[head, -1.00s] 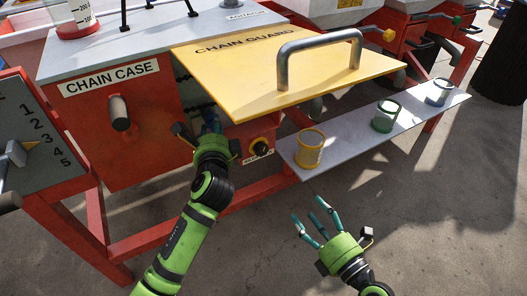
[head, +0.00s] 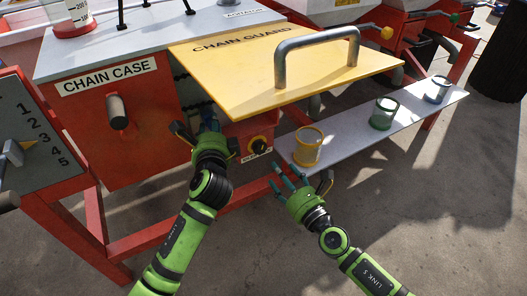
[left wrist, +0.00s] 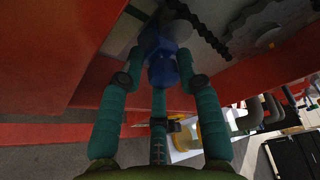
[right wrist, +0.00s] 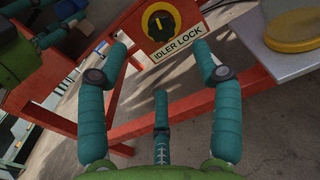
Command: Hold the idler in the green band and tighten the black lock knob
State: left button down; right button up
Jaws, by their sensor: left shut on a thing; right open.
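The blue idler (left wrist: 163,62) is inside the chain case opening, below the chain in the left wrist view. My left gripper (head: 208,128) is shut on it, with fingers around it. The same gripper (left wrist: 160,82) fills the left wrist view. I cannot make out the green band. The black lock knob (head: 260,146) with a yellow pointer is on the red front, right of my left gripper. It also shows in the right wrist view (right wrist: 160,22), above an IDLER LOCK label. My right gripper (head: 284,178) is open and empty, below and right of the knob, apart from it.
The yellow chain guard (head: 250,70) with a grey handle overhangs the opening. A grey shelf (head: 345,138) juts out at right, carrying a yellow cup (head: 307,147), a green cup (head: 383,113) and a blue-grey one (head: 437,89). A red rail (right wrist: 65,125) runs below the knob.

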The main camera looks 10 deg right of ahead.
aim_at(261, 149)
jog(key=x, duration=1)
